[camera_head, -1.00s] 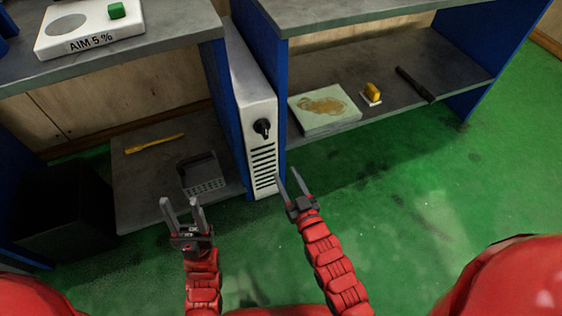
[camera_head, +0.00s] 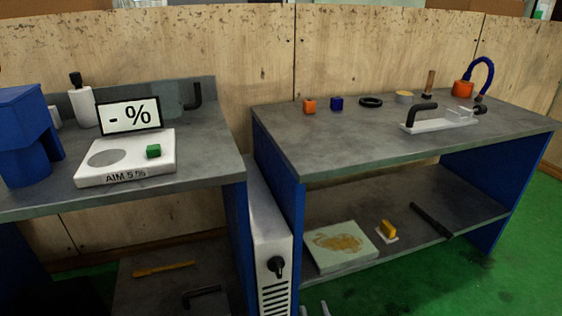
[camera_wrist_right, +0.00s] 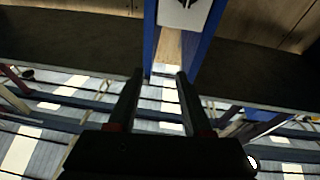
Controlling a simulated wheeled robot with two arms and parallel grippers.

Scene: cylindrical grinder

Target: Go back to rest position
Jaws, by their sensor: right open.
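My right gripper (camera_wrist_right: 160,78) is open and empty in the right wrist view, its two fingers apart with nothing between them. My left gripper is outside both current views.
The right bench (camera_head: 330,145) holds small cubes, a black ring and a clamp-like tool (camera_head: 440,123). Its lower shelf (camera_head: 410,212) holds a stained slab (camera_head: 340,245). Green floor (camera_head: 480,280) is clear at right.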

